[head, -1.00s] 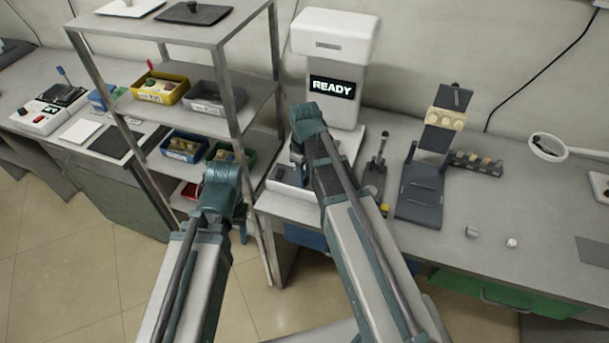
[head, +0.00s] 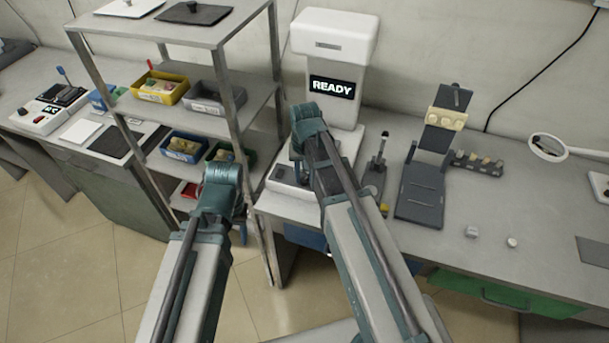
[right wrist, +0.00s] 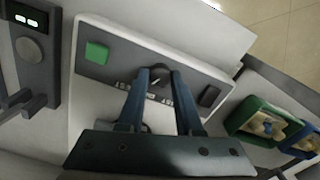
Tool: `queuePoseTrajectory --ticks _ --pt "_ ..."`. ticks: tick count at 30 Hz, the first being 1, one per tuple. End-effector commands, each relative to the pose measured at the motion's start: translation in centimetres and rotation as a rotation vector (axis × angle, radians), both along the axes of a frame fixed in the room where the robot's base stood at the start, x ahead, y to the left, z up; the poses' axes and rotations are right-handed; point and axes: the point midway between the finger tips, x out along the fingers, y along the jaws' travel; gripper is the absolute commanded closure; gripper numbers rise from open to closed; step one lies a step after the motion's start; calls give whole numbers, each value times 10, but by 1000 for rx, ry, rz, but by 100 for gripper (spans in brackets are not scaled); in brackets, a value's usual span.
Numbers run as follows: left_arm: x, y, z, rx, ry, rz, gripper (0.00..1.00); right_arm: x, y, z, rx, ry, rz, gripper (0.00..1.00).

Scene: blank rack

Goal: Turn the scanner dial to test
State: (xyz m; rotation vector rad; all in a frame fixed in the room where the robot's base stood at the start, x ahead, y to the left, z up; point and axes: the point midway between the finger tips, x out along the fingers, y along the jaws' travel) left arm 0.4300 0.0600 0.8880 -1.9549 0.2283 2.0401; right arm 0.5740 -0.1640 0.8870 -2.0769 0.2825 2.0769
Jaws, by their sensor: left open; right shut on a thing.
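The scanner (head: 334,45) is a tall white machine whose screen reads READY; it stands on the bench behind my right arm. In the right wrist view, its white front panel (right wrist: 150,38) carries a green button (right wrist: 96,52), a dark dial (right wrist: 160,78) with small labels around it, and a dark switch (right wrist: 209,95). My right gripper (right wrist: 160,76) is shut on the dial, one blue finger on each side. In the head view, my arm partly hides the panel. My left gripper (head: 241,231) is open, mostly hidden behind its wrist, before the rack.
A metal rack (head: 225,40) with several bins stands left of the scanner, close to my left arm. A dark stand (head: 420,190) and a small upright tool (head: 381,155) stand right of the scanner. The front right bench is mostly clear, apart from two small pieces (head: 471,232).

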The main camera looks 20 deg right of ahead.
Motion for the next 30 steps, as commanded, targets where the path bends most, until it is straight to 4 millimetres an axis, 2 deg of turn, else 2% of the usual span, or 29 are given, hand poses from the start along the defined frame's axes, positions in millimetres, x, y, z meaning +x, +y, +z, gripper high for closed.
queuePoseTrajectory --ticks 6,15,30 --pt "0 0 0 0 0 0 50 0 0 0 0 0 -157 100" --pt "0 0 0 0 0 0 50 0 0 0 0 0 -294 100" --pt "0 0 0 0 0 0 50 0 0 0 0 0 -341 100"
